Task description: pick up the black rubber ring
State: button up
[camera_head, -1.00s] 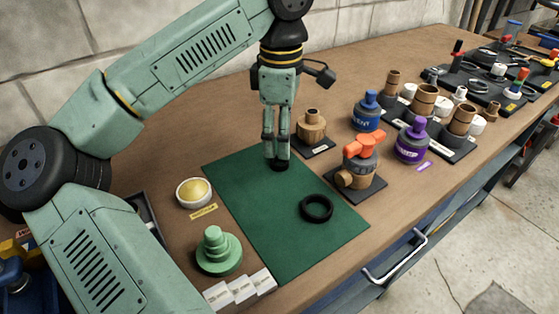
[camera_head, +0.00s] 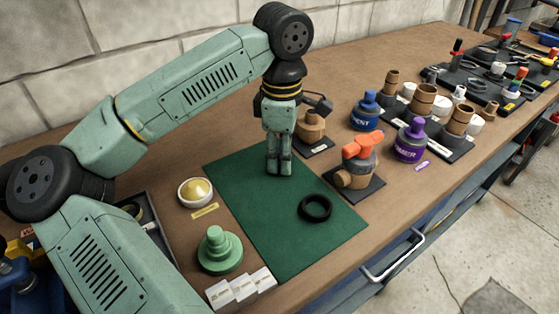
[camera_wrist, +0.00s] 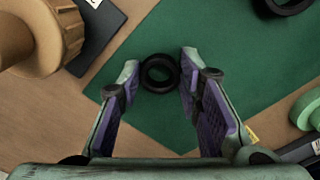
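My gripper (camera_head: 279,170) points down at the back part of the green mat (camera_head: 285,240). In the wrist view my gripper (camera_wrist: 159,70) is open, its fingertips on either side of a small black ring (camera_wrist: 146,72). A slight gap shows on each side, so the ring does not look gripped. In the head view my fingers hide this small ring. A larger black ring (camera_head: 316,220) lies flat on the mat, toward the front right of my gripper. It is partly cut off at the top right of the wrist view (camera_wrist: 281,7).
A brown fitting (camera_head: 310,127) on a dark base stands just behind my gripper. An orange-handled valve (camera_head: 361,160) stands to the right. The mat's middle is clear.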

jog(key=shift+c, duration=1.3)
jog(key=shift+r, duration=0.1)
notch_tip(320, 180, up, 10)
jog(key=b, duration=0.1)
jog(key=shift+o, duration=0.9)
jog(key=c, duration=0.4)
